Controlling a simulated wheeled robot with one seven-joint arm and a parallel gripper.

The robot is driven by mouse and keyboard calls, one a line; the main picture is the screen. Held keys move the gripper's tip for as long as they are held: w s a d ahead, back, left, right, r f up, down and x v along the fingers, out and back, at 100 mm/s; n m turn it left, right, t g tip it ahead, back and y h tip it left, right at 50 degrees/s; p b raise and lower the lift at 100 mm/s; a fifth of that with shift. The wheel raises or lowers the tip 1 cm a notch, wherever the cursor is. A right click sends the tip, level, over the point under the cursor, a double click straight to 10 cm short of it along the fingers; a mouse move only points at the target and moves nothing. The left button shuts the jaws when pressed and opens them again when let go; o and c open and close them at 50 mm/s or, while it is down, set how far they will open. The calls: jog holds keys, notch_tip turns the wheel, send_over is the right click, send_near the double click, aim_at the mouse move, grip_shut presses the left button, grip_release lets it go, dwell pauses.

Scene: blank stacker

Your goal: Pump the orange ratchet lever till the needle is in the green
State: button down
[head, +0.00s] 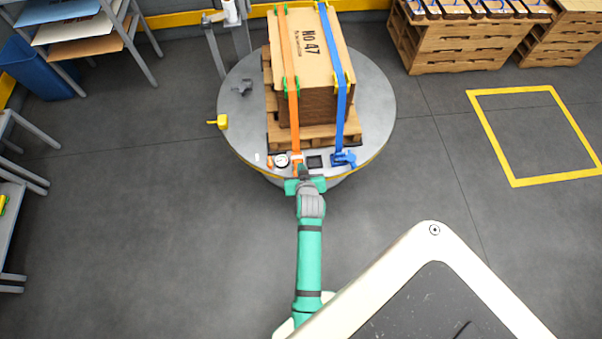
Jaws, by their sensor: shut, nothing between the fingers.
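A round grey turntable (378,110) carries a pallet with a cardboard box (314,62) marked "No 47". An orange strap (289,58) and a blue strap (333,58) run over the box. A small white-faced gauge (282,160) sits at the turntable's front edge; its needle and green zone are too small to read. The orange ratchet (297,160) is beside it, at the foot of the orange strap, partly hidden by my gripper (303,174). My gripper is shut and empty at the front edge, close to the orange ratchet; I cannot tell whether they touch.
A blue ratchet (344,158) and a dark square panel (315,162) lie just right of the gripper. A yellow handle (219,122) sticks out at the turntable's left. Stacked pallets (447,45) stand at the back right.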

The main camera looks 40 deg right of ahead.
jog(key=x, duration=0.3)
jog(key=shift+s+f, duration=0.15)
jog(key=shift+f, duration=0.05)
jog(key=shift+s+a+f, duration=0.2)
jog(key=shift+s+f, duration=0.05)
jog(key=shift+f, duration=0.25)
jog(key=shift+s+a+f, duration=0.15)
jog(key=shift+s+f, duration=0.05)
jog(key=shift+f, duration=0.3)
jog(key=shift+s+a+f, duration=0.15)
jog(key=shift+s+f, duration=0.1)
jog(key=shift+f, duration=0.3)
jog(key=shift+f, duration=0.1)
